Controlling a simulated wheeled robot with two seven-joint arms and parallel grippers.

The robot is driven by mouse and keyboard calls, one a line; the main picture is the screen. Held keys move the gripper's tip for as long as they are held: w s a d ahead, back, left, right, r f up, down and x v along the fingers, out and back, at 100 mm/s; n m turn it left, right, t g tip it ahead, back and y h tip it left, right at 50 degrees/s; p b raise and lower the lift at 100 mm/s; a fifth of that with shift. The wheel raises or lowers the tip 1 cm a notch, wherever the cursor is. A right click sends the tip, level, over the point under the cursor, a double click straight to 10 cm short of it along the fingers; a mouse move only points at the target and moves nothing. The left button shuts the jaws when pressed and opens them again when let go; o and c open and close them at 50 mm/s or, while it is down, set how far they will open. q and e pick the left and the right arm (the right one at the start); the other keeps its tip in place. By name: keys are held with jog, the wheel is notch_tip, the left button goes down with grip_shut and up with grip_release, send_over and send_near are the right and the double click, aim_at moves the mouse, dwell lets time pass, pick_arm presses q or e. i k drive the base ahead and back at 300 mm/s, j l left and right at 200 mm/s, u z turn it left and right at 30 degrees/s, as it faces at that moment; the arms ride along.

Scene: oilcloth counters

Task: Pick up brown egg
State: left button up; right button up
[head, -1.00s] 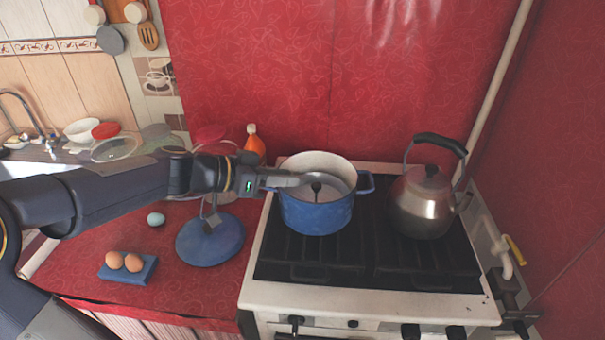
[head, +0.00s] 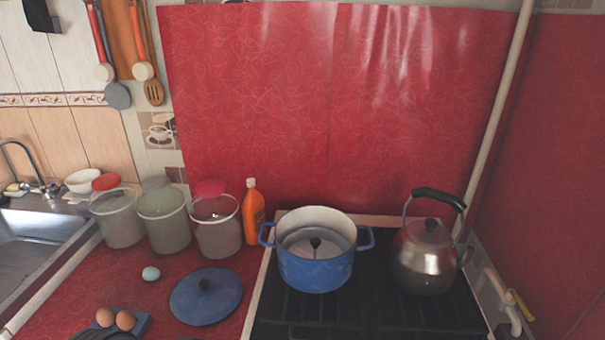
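Two brown eggs sit side by side in a small blue holder (head: 141,325) at the bottom left of the head view. One is the left brown egg (head: 104,317), the other the right brown egg (head: 126,320). A dark ridged shape at the bottom edge covers the front of the holder; I cannot tell what it is. A pale blue egg (head: 151,273) lies on the red counter behind them. No fingertips of my left or right gripper can be made out.
A blue lid (head: 200,308) lies right of the eggs. Several lidded jars (head: 165,225) and an orange bottle (head: 253,212) stand behind. A blue pot (head: 315,272) with a black-knobbed disc inside and a kettle (head: 424,260) stand on the stove. A sink (head: 30,255) is at left.

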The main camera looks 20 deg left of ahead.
aim_at(106, 318)
jog(key=u, duration=2.1)
jog(key=z, duration=1.6)
jog(key=u, duration=1.6)
jog(key=j+z, duration=0.1)
jog(key=z, duration=0.3)
jog(key=i+j+z, duration=0.1)
jog(key=z, duration=0.3)
jog(key=j+z, duration=0.15)
jog(key=z, duration=0.25)
jog(key=j+z, duration=0.15)
jog(key=z, duration=0.2)
jog(key=i, duration=0.05)
